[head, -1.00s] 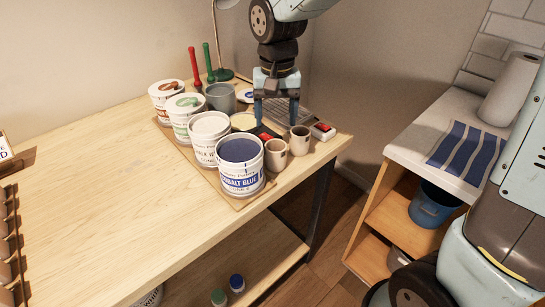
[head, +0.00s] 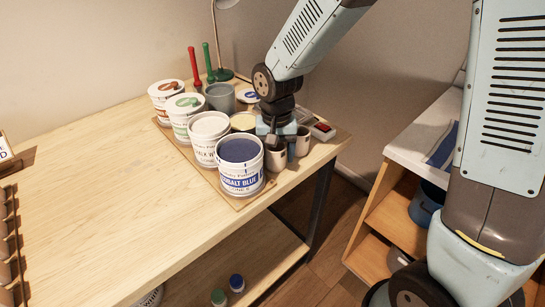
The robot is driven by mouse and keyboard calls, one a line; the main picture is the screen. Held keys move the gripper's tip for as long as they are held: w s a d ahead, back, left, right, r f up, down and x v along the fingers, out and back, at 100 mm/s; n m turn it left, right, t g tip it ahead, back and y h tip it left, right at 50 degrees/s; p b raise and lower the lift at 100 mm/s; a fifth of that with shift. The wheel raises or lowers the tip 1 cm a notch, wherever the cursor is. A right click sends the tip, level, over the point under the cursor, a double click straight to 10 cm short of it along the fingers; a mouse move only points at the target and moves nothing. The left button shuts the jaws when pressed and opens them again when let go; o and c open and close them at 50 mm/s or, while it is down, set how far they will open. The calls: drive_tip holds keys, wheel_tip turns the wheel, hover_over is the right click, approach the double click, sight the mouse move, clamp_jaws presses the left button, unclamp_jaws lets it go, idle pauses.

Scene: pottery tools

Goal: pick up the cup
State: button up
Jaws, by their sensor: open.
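Two small beige cups stand side by side near the right corner of the workbench. The left cup (head: 275,162) is partly hidden by my gripper at its top. The right cup (head: 303,143) stands just beside it, partly covered on its left side. My gripper (head: 281,145) points down and is open at the cups. One finger is over the left cup's upper part, and the other is in front of the gap between the cups. I cannot tell whether a finger touches either cup or reaches inside one.
A cobalt blue tub (head: 240,180) stands close left of the cups, with more glaze tubs (head: 209,150) behind it. A grey container (head: 220,97) and a red-topped box (head: 322,130) are nearby.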

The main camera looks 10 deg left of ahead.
drive_tip(key=shift+f, duration=0.15)
drive_tip(key=shift+c, duration=0.5)
drive_tip(key=c, duration=0.8)
drive_tip(key=shift+o, duration=0.2)
